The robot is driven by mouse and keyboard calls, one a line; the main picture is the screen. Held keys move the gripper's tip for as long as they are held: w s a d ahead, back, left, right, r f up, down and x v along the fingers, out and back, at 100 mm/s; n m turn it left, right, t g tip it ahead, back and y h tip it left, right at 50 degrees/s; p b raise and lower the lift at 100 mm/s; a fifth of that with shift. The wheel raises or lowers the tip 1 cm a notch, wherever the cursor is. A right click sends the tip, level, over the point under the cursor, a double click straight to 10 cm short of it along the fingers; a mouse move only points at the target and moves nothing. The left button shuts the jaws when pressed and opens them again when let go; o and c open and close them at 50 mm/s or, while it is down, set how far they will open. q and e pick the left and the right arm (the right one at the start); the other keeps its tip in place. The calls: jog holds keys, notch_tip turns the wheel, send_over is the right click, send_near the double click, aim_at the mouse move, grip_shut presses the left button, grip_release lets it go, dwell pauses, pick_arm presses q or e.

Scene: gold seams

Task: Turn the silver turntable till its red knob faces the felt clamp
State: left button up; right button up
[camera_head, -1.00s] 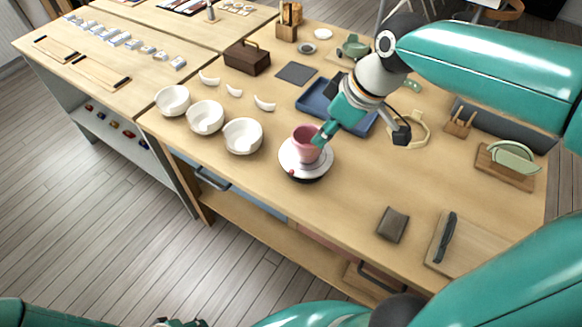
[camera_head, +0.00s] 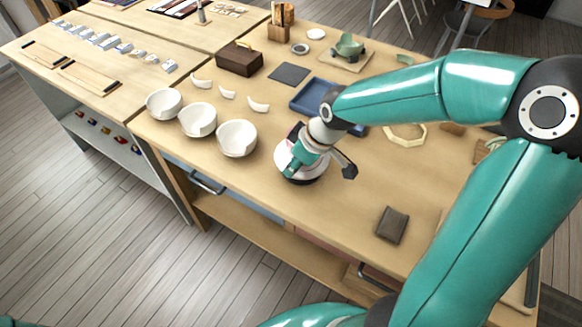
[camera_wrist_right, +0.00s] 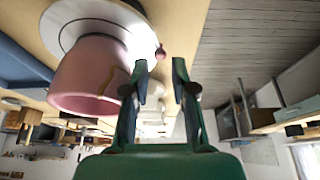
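The silver turntable (camera_head: 318,171) stands near the table's front edge, with a pink cup on it. In the head view my right gripper (camera_head: 291,172) is over it and hides most of the cup. The right wrist view shows the silver disc (camera_wrist_right: 75,22), the pink cup (camera_wrist_right: 85,75) and the small reddish knob (camera_wrist_right: 160,52) at its rim. There the right gripper (camera_wrist_right: 160,70) is open, its two fingers apart, with the knob in line with the gap. I cannot tell whether a finger touches cup or knob. I cannot make out which object is the felt clamp. My left gripper is out of view.
White bowls (camera_head: 237,139) stand left of the turntable, with white shards (camera_head: 258,104) behind. A blue tray (camera_head: 303,101) lies behind my right forearm. An octagonal wooden frame (camera_head: 405,136) is to the right, a dark pad (camera_head: 392,224) to the front right. Table between them is clear.

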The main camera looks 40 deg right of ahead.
jog(key=shift+x, duration=1.45)
jog(key=shift+c, duration=0.2)
grip_shut()
